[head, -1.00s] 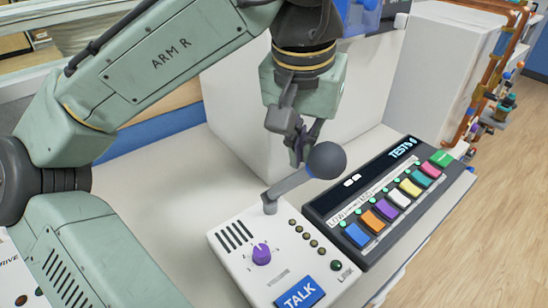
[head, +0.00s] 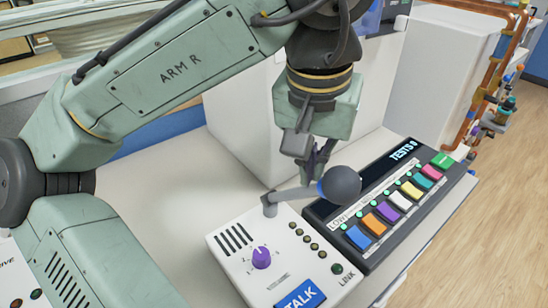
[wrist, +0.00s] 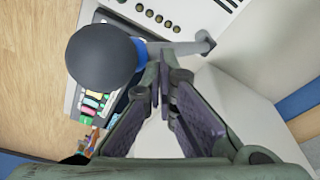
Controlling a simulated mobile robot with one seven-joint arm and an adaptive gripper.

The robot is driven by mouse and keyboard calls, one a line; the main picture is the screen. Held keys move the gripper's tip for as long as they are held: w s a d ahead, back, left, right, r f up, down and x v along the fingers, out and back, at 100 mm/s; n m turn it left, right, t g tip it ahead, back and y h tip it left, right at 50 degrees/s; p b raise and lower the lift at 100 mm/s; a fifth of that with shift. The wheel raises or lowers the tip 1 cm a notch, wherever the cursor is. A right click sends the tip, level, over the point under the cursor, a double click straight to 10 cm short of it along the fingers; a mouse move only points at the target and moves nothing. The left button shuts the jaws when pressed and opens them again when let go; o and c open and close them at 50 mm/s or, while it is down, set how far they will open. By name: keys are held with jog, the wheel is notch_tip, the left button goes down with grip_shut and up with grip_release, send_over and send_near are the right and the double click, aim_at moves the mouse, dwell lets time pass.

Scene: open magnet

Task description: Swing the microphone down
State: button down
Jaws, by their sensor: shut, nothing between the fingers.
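The microphone has a dark round head (head: 341,184) on a grey stem (head: 292,195), hinged at the back of the white talk panel (head: 232,262). The stem slopes gently up to the right, and the head hangs over the gap between the panel and the test box. My gripper (head: 312,182) is shut and empty, pointing down at the stem close to the head. In the wrist view the closed fingertips (wrist: 168,72) meet the stem (wrist: 178,48) beside the head (wrist: 103,56). I cannot tell for certain whether they touch.
The panel carries a purple knob (head: 261,257), small lamps and a blue TALK button (head: 300,296). To its right lies the black test box (head: 345,205) with several coloured keys. A white block (head: 250,125) stands behind. The counter left of the panel is clear.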

jog(key=shift+s+d+f+b, duration=0.35)
jog(key=shift+s+f, duration=0.2)
jog(key=shift+f, duration=0.2)
jog(key=shift+w, duration=0.1)
jog(key=shift+w+a+p, duration=0.35)
jog(key=shift+w+a, duration=0.35)
jog(key=shift+w, duration=0.25)
jog(key=w+d+p+v, duration=0.1)
jog(key=w+p+v, duration=0.1)
jog(key=p+v, duration=0.7)
jog(key=shift+r+p, duration=0.3)
jog(key=shift+r, duration=0.35)
jog(key=shift+s+a, duration=0.1)
jog(key=shift+s, duration=0.15)
